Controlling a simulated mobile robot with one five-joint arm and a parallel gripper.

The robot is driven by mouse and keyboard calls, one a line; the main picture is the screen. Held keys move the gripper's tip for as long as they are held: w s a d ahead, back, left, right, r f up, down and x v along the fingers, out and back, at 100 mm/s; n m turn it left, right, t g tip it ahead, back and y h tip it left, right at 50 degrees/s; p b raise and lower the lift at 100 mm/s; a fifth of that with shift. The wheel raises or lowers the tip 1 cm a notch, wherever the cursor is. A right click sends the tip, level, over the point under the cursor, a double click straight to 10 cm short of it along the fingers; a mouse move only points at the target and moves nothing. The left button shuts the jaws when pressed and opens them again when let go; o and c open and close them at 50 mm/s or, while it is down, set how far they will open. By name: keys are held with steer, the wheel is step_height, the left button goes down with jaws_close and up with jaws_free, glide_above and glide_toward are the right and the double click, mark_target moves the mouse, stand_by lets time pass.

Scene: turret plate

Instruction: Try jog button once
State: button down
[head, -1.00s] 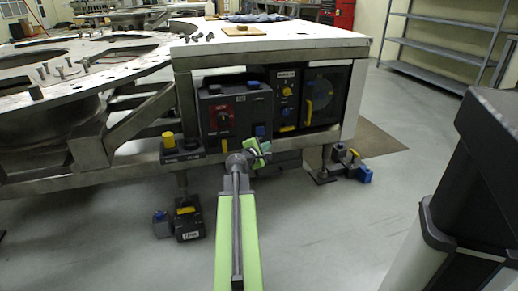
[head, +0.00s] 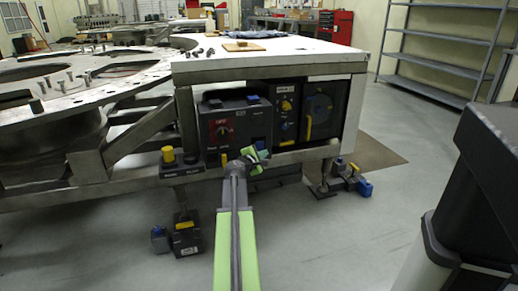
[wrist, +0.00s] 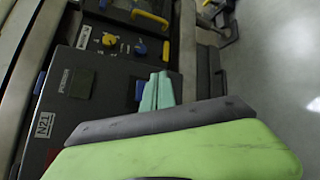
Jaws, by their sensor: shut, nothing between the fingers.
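My gripper (head: 256,157) is shut and empty, in front of the lower right of a dark grey control box (head: 222,122) under the bench. In the wrist view its teal fingertips (wrist: 158,80) are beside a blue button (wrist: 140,90) on a dark panel labelled N21; whether they touch it, I cannot tell. The control box has a red switch (head: 224,131) and a blue piece on top (head: 254,99). A panel to its right has a yellow knob (head: 287,105), also in the wrist view (wrist: 108,40). No readable label tells which button is the jog button.
A pedestal with a yellow button (head: 168,154) stands left of the box on the frame rail. Dark devices (head: 186,236) lie on the floor below. The bench top (head: 300,50) overhangs the panels. A large dark body (head: 490,190) fills the right side. Grey floor is open between.

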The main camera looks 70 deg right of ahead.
mark_target(263, 147)
steer(key=shift+w+d, duration=1)
steer(key=shift+d, duration=0.25)
stand_by(1.0)
steer(key=shift+w+d, duration=0.3)
steer(key=shift+w, duration=0.05)
steer(key=shift+w+d, duration=0.4)
steer(key=shift+d, duration=0.1)
stand_by(0.8)
stand_by(0.4)
steer(key=shift+s+a, duration=0.7)
steer(key=shift+a, duration=0.15)
steer(key=s+a, duration=0.1)
steer(key=a, duration=0.1)
steer(key=s+a, duration=0.2)
steer(key=shift+s, duration=0.1)
